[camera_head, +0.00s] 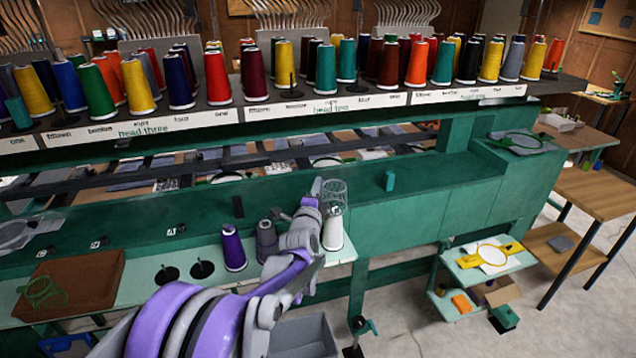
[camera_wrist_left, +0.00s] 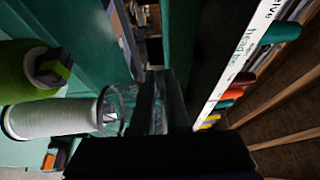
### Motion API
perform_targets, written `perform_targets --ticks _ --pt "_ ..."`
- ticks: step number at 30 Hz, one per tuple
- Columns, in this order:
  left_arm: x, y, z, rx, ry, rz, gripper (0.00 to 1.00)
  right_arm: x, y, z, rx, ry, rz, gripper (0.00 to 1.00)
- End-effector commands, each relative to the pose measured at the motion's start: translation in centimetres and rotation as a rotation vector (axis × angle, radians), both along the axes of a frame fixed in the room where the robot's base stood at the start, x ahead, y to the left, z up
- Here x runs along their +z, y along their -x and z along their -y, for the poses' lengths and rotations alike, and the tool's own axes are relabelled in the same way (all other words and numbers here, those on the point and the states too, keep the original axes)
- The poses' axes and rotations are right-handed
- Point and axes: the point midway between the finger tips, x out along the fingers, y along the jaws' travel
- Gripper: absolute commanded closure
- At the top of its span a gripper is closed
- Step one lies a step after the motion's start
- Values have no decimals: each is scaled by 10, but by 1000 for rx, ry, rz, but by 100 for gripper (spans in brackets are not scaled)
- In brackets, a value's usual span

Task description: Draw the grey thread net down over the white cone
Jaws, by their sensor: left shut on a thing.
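The white cone (camera_head: 333,235) stands upright near the right end of the pale shelf; it also shows in the wrist view (camera_wrist_left: 50,119), lying across the left side. The grey thread net (camera_head: 334,191) is an open mesh sleeve just above it. The net's lower end overlaps the cone's tip in the head view. In the wrist view the net (camera_wrist_left: 118,103) is at the tip, and I cannot tell how far around it. My left gripper (camera_head: 319,190) is shut on the net at its left side, above the cone. Its dark fingers (camera_wrist_left: 157,100) hide part of the net.
A purple cone (camera_head: 232,248) and a dark grey cone (camera_head: 266,241) stand left of the white one. A green cone (camera_wrist_left: 28,72) is close beside it in the wrist view. Two empty pegs (camera_head: 202,268) stand farther left. The green machine beam (camera_head: 400,205) runs behind.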

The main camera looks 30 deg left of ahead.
Motion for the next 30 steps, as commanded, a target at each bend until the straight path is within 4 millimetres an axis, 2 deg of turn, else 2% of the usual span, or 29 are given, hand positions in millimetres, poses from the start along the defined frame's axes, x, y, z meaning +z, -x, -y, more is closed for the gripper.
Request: perform_targets --ticks 3,20,30 --pt "-16 0 0 0 0 -2 100 -8 4 0 0 0 -8 50" --pt "-72 1 0 0 -1 -1 100 -35 18 0 0 0 -35 50" --pt "-103 1 0 0 0 -2 100 -70 31 0 0 0 -59 50"
